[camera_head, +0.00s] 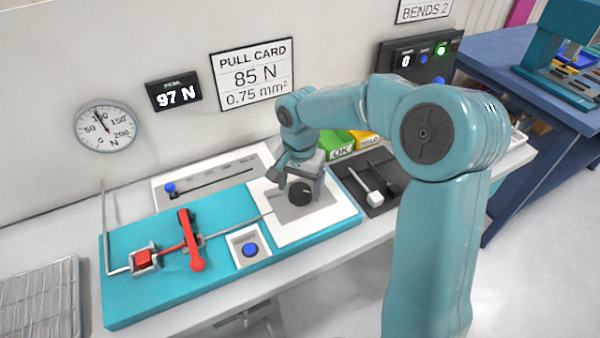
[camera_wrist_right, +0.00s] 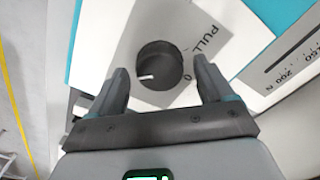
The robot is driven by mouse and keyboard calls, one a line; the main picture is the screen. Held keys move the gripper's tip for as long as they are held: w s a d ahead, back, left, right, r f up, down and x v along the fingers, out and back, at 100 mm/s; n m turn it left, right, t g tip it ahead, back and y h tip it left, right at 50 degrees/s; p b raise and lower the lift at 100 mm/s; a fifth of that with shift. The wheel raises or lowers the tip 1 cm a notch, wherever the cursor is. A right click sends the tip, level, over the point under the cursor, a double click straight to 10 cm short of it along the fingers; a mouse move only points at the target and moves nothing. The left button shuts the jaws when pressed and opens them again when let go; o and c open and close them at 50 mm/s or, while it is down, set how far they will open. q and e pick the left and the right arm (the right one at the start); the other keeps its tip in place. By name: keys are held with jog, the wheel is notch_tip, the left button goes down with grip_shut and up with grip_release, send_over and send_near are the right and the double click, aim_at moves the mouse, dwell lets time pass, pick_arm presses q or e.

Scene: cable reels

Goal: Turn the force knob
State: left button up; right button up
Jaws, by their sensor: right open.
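The force knob (camera_head: 300,194) is a round black knob on a grey plate on the teal board. In the right wrist view the knob (camera_wrist_right: 160,66) shows a white pointer mark on its left side, with "PULL" and "0" printed beside it. My right gripper (camera_wrist_right: 162,82) is open, with one finger on each side of the knob and a visible gap to both. In the head view the right gripper (camera_head: 300,180) is over the knob from above. The digital display (camera_head: 174,92) reads 97 N. The pull card (camera_head: 253,75) reads 85 N, 0.75 mm². My left gripper is out of view.
The teal board (camera_head: 130,304) carries a red lever (camera_head: 190,240), a red clamp block (camera_head: 144,259) and a blue button (camera_head: 250,250). A round dial gauge (camera_head: 105,127) hangs on the wall. A black tray (camera_head: 372,205) with a white-headed tool lies right of the board. A wire rack (camera_head: 40,300) stands left.

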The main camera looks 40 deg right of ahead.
aim_at(300, 189)
notch_tip(300, 189, up, 16)
jog(key=p, duration=0.1)
jog(key=shift+r, duration=0.15)
dwell(0.5)
